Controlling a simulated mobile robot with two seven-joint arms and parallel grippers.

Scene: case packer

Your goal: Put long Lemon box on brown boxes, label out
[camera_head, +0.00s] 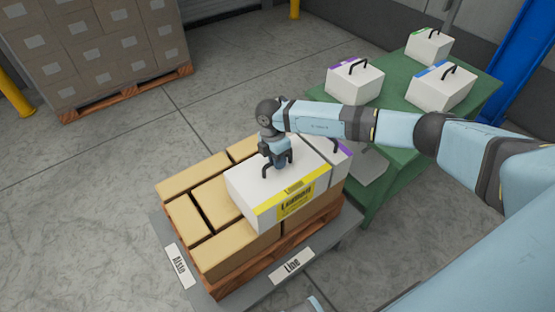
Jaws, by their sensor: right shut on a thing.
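The long white Lemon box (265,190) with a yellow stripe and label is over the brown boxes (195,220) on the pallet. Its yellow label faces the side of the platform marked "Line". It looks level and seems to rest on the brown boxes, though I cannot tell whether a small gap is left. My right gripper (279,162) is above the middle of its top, shut on its handle, which the fingers mostly hide. My left gripper cannot be made out.
A white box with a purple mark (338,160) stands right behind the Lemon box. A green table (390,125) at the right holds white boxes with purple (352,88), blue (440,92) and green (428,50) marks. A loaded pallet (95,50) stands back left.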

